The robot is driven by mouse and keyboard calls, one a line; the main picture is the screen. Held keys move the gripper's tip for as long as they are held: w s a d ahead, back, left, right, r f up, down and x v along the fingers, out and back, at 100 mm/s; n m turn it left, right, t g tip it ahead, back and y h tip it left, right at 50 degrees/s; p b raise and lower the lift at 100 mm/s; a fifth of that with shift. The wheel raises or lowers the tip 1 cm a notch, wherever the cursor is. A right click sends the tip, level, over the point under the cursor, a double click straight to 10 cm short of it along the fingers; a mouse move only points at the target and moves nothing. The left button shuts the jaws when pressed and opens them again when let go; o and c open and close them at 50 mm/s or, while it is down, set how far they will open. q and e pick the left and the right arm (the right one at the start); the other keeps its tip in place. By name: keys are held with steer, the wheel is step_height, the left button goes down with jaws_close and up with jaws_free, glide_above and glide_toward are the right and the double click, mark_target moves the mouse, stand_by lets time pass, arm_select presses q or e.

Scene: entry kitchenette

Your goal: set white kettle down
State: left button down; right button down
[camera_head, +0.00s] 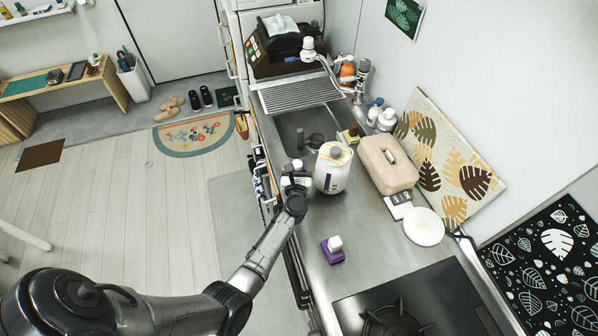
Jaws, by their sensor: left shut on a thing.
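The white kettle (329,178), with a tan and grey lid, is upright over the metal counter (365,240), just in front of the sink. My left gripper (298,180) reaches in at the kettle's left side and is shut on it, at the handle side. The fingers and handle are partly hidden by the wrist. I cannot tell whether the kettle's base touches the counter. My right gripper is out of view.
A beige case (387,165), a white round plate (424,227) and a small dark scale (398,205) stand to the right. A purple sponge holder (332,250) and black stove (420,300) are nearer. Bare counter lies between the kettle and purple holder.

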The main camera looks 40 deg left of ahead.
arm_select(q)
step_height(320, 180, down, 2)
steer(key=shift+b, duration=0.5)
steer(key=shift+f, duration=0.15)
steer(key=c, duration=1.2)
jaws_free()
steer(key=shift+f, duration=0.2)
steer(key=shift+c, duration=0.2)
steer(key=o, duration=0.5)
steer(key=shift+c, duration=0.2)
steer(key=shift+r, duration=0.1)
